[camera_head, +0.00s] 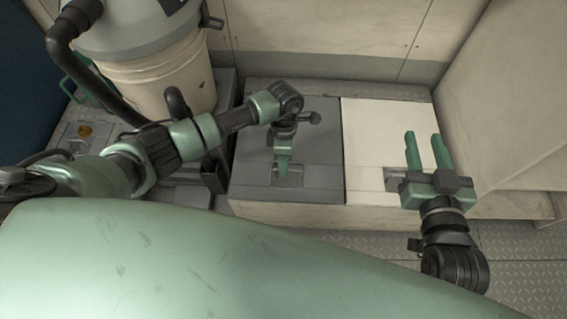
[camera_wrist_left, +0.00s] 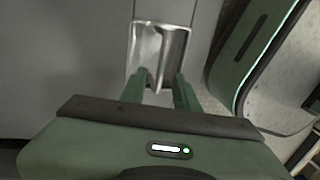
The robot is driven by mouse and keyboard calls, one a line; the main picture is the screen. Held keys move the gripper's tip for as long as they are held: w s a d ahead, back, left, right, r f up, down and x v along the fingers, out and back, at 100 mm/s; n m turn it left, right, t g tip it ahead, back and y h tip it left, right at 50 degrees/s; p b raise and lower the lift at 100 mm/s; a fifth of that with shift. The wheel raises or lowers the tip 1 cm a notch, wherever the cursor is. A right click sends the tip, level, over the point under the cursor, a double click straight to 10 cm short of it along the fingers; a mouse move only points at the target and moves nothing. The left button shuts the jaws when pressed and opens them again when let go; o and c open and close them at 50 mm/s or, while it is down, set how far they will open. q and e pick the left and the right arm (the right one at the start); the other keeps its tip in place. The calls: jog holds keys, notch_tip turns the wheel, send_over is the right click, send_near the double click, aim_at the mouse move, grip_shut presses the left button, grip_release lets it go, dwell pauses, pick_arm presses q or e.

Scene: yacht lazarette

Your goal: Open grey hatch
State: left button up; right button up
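The grey hatch (camera_head: 318,140) is the left lid on a low pale box and lies flat, closed. A recessed metal handle (camera_head: 291,177) sits near its front edge; it also shows in the left wrist view (camera_wrist_left: 160,42). My left gripper (camera_head: 283,170) points down over this recess. In the left wrist view my left gripper (camera_wrist_left: 159,80) has its green fingers apart, one on each side of the handle's lower end. I cannot tell whether they touch it. My right gripper (camera_head: 427,138) is open and empty over the right side of the white hatch.
The white hatch (camera_head: 375,135), also closed, adjoins the grey one and has its own recessed handle (camera_head: 393,180). A large bucket (camera_head: 165,80) with a black hose stands to the left. A pale wall panel (camera_head: 510,110) rises to the right.

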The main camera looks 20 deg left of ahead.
pick_arm(q)
jog(key=shift+f, duration=0.25)
grip_shut()
dwell(1.4)
